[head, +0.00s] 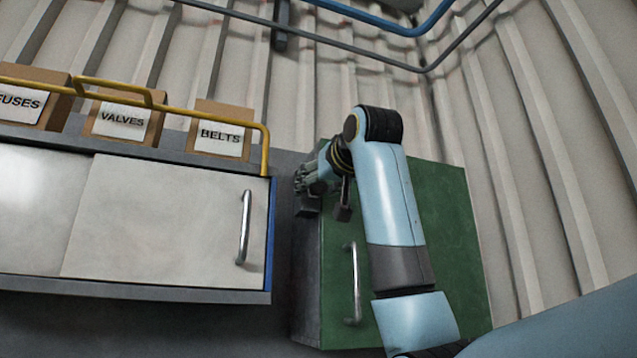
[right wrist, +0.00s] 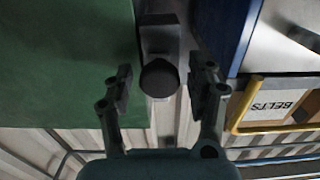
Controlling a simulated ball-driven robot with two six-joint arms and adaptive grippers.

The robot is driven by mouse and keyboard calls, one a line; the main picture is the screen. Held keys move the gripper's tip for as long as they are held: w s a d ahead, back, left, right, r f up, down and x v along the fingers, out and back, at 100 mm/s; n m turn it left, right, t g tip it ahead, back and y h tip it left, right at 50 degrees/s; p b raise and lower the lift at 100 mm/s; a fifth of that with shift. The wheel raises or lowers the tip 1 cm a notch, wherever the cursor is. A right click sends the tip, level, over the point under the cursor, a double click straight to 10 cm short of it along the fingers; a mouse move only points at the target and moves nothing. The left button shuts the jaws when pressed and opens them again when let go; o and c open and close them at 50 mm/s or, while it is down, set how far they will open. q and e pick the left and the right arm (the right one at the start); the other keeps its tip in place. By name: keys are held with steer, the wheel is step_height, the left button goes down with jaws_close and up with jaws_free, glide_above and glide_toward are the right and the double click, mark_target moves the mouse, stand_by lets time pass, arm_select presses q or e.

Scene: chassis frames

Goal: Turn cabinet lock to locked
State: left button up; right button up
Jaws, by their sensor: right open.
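The green cabinet (head: 447,222) stands at the middle right in the head view, its front with a vertical metal handle (head: 355,285). My right gripper (head: 322,203) is at the cabinet's upper left edge. In the right wrist view, my right gripper (right wrist: 163,86) is open, with one finger on each side of a dark lock knob (right wrist: 158,76). The knob joins a dark block at the green cabinet's edge. Gaps show between the knob and both fingers. In the head view the gripper and arm hide much of the lock area; I cannot make out the lock's position. My left gripper is out of view.
A white sliding-door cabinet (head: 150,220) stands at the left. Boxes labelled FUSES (head: 28,82), VALVES (head: 103,136) and BELTS (head: 228,114) sit on top behind a yellow rail (head: 215,120). A corrugated wall (head: 540,130) with pipes is behind.

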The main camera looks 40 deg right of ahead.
jaws_close()
steer(key=shift+m, duration=0.3)
steer(key=m+b, duration=0.3)
steer(key=m, duration=0.1)
steer(key=shift+f, duration=0.1)
steer(key=m+b, duration=0.2)
steer(key=m, duration=0.3)
steer(key=shift+d+f+b, duration=0.1)
steer(key=shift+b, duration=0.3)
steer(key=m+b, duration=0.3)
steer(key=m, duration=0.2)
steer(key=shift+f+b, duration=0.1)
steer(key=shift+b, duration=0.2)
steer(key=shift+m+b, duration=0.9)
steer(key=shift+m, duration=1)
